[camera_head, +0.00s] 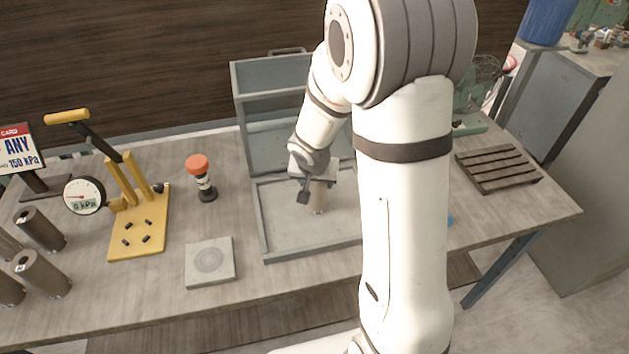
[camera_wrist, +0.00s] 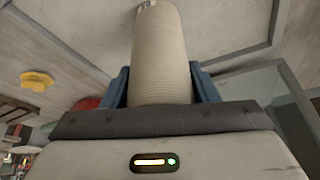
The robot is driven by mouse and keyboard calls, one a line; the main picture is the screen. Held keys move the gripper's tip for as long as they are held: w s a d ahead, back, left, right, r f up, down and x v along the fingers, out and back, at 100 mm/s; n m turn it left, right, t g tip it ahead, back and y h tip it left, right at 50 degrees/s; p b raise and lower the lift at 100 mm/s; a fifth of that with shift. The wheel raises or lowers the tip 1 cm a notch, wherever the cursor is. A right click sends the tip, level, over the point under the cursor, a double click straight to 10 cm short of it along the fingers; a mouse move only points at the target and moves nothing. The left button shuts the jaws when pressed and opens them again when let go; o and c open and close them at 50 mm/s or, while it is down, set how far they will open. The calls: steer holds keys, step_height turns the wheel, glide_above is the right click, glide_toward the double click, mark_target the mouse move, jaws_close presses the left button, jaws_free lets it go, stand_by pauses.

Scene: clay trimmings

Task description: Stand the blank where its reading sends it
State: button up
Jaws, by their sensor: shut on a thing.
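The blank (camera_wrist: 160,55) is a beige, finely ridged cylinder between the blue fingers of my gripper (camera_wrist: 162,88) in the wrist view. In the head view it shows as a small tan piece (camera_head: 319,201) below my gripper (camera_head: 312,186), over the grey-rimmed tray (camera_head: 310,251). I cannot tell whether its lower end touches the tray floor. A yellow lever stand (camera_head: 143,222) stands at left beside a round gauge (camera_head: 84,196) showing 0 kPa. A card (camera_head: 15,150) at the left edge reads "ANY" and "150 kPa".
A grey slab with a round mark (camera_head: 210,261) lies left of the tray. An orange-topped post (camera_head: 202,178) stands behind it. Several metal cylinders (camera_head: 40,230) stand at far left. A glass-sided enclosure (camera_head: 272,75) rises behind the tray. A dark slatted rack (camera_head: 497,168) lies at right.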

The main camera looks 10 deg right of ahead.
steer(key=o, duration=1.5)
steer(key=shift+o, duration=0.2)
steer(key=v, duration=1.2)
steer(key=s+r+n+y, duration=0.1)
steer(key=s+r+n, duration=0.1)
steer(key=s, duration=0.7)
steer(key=s+d+r+n, duration=0.1)
steer(key=s+r, duration=0.3)
steer(key=s, duration=0.5)
steer(key=shift+s+d+r+n+g+y, duration=0.25)
steer(key=shift+n+g+y, duration=0.15)
steer(key=shift+n, duration=0.4)
